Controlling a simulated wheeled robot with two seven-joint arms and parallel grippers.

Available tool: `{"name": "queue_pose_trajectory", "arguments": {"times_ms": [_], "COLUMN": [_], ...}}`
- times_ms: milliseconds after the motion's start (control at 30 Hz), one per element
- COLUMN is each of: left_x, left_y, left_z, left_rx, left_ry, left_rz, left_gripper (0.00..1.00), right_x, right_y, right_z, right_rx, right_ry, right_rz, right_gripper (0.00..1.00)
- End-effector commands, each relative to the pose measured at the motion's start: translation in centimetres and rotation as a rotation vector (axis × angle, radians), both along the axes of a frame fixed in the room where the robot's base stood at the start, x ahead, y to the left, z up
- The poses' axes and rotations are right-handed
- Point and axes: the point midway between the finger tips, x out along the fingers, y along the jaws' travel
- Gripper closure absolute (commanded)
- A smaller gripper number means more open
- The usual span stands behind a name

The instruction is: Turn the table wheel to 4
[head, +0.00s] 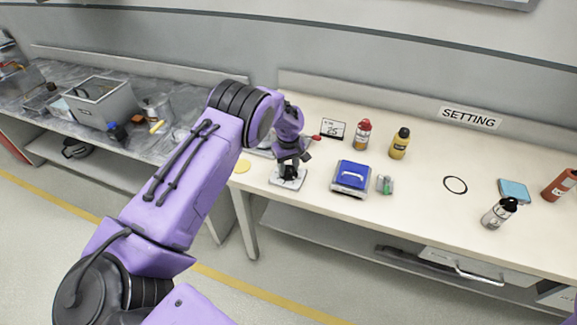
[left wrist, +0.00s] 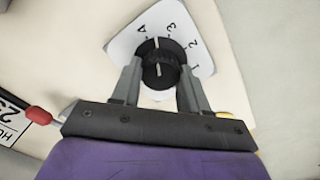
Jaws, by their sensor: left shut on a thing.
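The table wheel is a black knob (left wrist: 160,60) on a white dial plate (left wrist: 207,62) printed with 4, 3, 2 and 1. A white mark on the knob's upper rim points between 4 and 3 in the left wrist view. My left gripper (left wrist: 160,92) has one finger on each side of the knob and is shut on it. In the head view the plate (head: 287,184) lies near the table's front edge, with my left gripper (head: 290,170) coming down over it. The gripper mostly hides the knob there. My right gripper is not in view.
A red-tipped thing (left wrist: 38,115) is close to my gripper's left side.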

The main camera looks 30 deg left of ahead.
Motion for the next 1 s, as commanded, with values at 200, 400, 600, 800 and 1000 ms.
{"name": "queue_pose_trajectory", "arguments": {"times_ms": [200,400,600,800,1000], "left_x": [0.12,0.12,0.13,0.14,0.13], "left_y": [0.08,0.07,0.05,0.03,0.02], "left_z": [0.17,0.18,0.18,0.17,0.17], "left_rx": [0.002,0.002,0.001,0.001,-0.001], "left_ry": [-0.005,-0.005,-0.005,-0.005,-0.005], "left_rz": [0.149,0.240,0.286,0.300,0.300], "left_gripper": [0.86,0.86,0.86,0.86,0.86], "right_x": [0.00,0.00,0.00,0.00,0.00], "right_y": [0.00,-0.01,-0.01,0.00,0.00], "right_z": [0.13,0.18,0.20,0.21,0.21], "right_rx": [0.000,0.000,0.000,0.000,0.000], "right_ry": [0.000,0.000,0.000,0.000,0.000], "right_rz": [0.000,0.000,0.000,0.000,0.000], "right_gripper": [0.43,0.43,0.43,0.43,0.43]}}
